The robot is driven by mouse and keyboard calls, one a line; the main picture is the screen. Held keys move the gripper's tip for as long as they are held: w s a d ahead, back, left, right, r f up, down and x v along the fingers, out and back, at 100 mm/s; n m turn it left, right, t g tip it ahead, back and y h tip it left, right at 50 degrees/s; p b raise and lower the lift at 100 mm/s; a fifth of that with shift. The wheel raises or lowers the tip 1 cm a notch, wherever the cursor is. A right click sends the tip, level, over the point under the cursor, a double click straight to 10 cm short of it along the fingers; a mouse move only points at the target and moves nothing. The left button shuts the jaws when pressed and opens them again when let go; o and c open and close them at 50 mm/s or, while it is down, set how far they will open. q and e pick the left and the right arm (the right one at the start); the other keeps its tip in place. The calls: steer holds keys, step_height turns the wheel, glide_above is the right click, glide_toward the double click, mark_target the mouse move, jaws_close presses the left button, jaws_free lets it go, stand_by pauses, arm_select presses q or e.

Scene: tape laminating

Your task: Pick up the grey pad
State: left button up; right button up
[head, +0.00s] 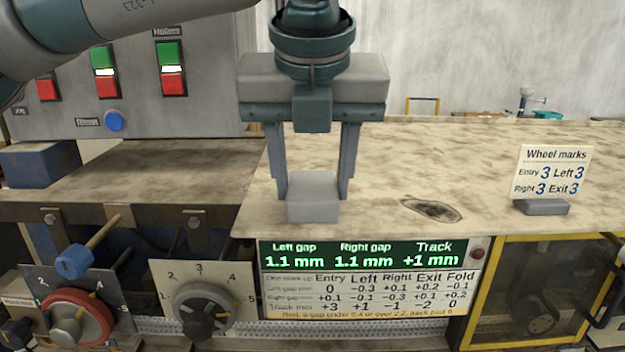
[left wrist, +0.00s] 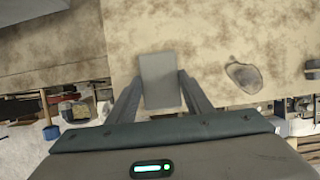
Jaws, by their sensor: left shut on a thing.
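The grey pad (head: 313,198) is a small pale grey block near the front edge of the worn beige worktop. My left gripper (head: 314,190) points down from above and is shut on the pad, with one finger at each side of it. In the left wrist view the pad (left wrist: 160,80) sits between the two fingertips (left wrist: 159,88). I cannot tell whether the pad touches the worktop or is just above it. My right gripper is not in view.
A "Wheel marks" card (head: 553,172) stands at the right, with a dark oval mark (head: 431,208) left of it. A gap display (head: 368,255) and dials (head: 203,308) line the front. A button panel (head: 130,85) stands back left.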

mark_target(318, 188)
arm_select(q)
steer(key=shift+r+p, duration=0.35)
steer(key=shift+p, duration=0.45)
steer(key=r+b, duration=0.3)
steer(key=shift+s+d+r+b, duration=0.25)
steer(key=shift+d+r+b, duration=0.1)
steer(key=shift+r, duration=0.05)
steer(key=s+d+r+b, duration=0.4)
steer(key=s+d+r, duration=0.3)
steer(key=d, duration=0.1)
steer(key=shift+s, duration=0.25)
